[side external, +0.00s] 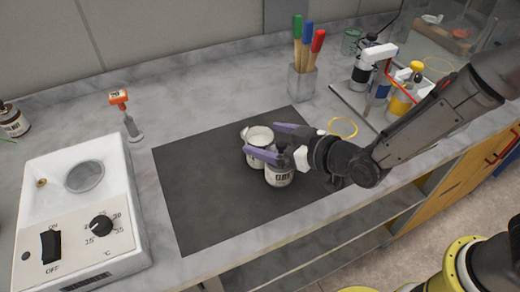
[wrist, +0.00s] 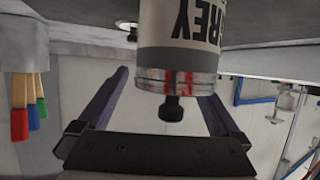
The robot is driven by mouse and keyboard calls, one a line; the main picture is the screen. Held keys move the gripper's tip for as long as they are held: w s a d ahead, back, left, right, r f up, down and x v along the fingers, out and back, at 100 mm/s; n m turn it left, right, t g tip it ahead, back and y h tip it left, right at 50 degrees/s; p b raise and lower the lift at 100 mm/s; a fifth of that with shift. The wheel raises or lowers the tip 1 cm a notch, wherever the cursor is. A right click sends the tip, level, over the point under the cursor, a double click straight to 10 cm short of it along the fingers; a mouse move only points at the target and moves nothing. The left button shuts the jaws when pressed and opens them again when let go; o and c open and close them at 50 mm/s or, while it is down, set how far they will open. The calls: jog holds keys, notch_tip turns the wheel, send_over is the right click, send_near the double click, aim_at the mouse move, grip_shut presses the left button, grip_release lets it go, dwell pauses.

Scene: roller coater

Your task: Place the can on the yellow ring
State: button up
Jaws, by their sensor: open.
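In the wrist view, which is upside down, the can (wrist: 183,30) shows a label reading "GREY", a metal rim and a black knob. My gripper (side external: 262,138) is open, with its purple fingers pointing left at about the height of the can's top. In the wrist view the can overlaps the right finger of my gripper (wrist: 165,85); no grip shows. The yellow ring (side external: 343,127) lies empty at the mat's back right edge.
A brush holder (side external: 301,82) is at the back. A bottle rack (side external: 352,100) stands right of the ring. A white heater (side external: 60,190) is at left. The mat's left half (side external: 200,190) is clear.

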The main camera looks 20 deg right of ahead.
jog(key=shift+w+a+f, duration=0.1)
jog(key=shift+w, duration=0.1)
grip_shut()
dwell(0.4)
